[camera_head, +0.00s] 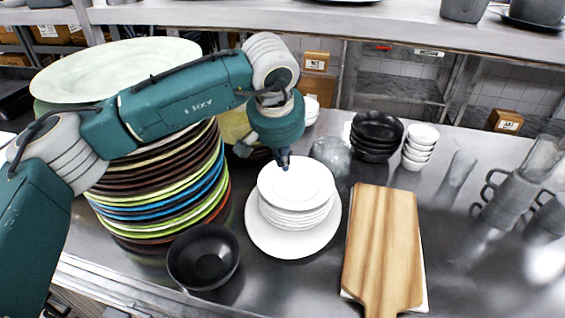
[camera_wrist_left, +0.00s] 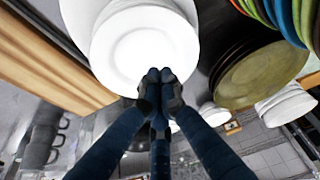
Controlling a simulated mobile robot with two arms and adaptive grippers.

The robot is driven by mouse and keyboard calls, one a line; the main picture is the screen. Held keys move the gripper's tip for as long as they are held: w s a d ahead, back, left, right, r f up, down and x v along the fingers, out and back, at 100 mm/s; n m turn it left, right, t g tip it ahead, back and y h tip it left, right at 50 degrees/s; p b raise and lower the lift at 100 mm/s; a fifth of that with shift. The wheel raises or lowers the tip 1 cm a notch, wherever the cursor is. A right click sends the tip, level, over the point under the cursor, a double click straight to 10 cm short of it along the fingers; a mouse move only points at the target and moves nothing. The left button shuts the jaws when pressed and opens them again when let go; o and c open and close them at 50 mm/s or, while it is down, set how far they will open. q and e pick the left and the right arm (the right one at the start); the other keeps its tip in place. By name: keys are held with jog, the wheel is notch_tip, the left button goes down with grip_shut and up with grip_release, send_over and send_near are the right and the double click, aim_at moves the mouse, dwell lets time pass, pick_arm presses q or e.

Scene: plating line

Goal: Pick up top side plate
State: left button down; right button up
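The top side plate (camera_head: 296,180) is white and round. It lies level on a stack of similar white plates (camera_head: 297,219), which stands on a larger white plate (camera_head: 262,236). In the left wrist view, the top plate (camera_wrist_left: 145,45) fills the upper middle. My left gripper (camera_head: 284,164) points down at the far rim of the top plate. In the wrist view its dark fingertips (camera_wrist_left: 159,78) are drawn together and overlap the rim. I see no plate gripped between them; contact is unclear. My right gripper is not in view.
A tall stack of coloured plates (camera_head: 180,200) and a black bowl (camera_head: 203,257) stand at left. A wooden board (camera_head: 383,245) lies close on the right. A glass (camera_head: 331,153), black bowls (camera_head: 376,135) and small white bowls (camera_head: 420,145) stand behind. Mugs (camera_head: 512,200) are far right.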

aim_at(283, 192)
pick_arm(q)
jog(key=p+x, duration=0.2)
jog(key=x, duration=0.5)
jog(key=shift+f, duration=0.25)
jog(key=s+p, duration=0.1)
jog(key=s+a+p, duration=0.1)
jog(key=s, duration=0.1)
jog(key=shift+s+r, duration=0.2)
jog(key=shift+s, duration=0.25)
jog(key=shift+f, duration=0.15)
jog(key=shift+d, duration=0.1)
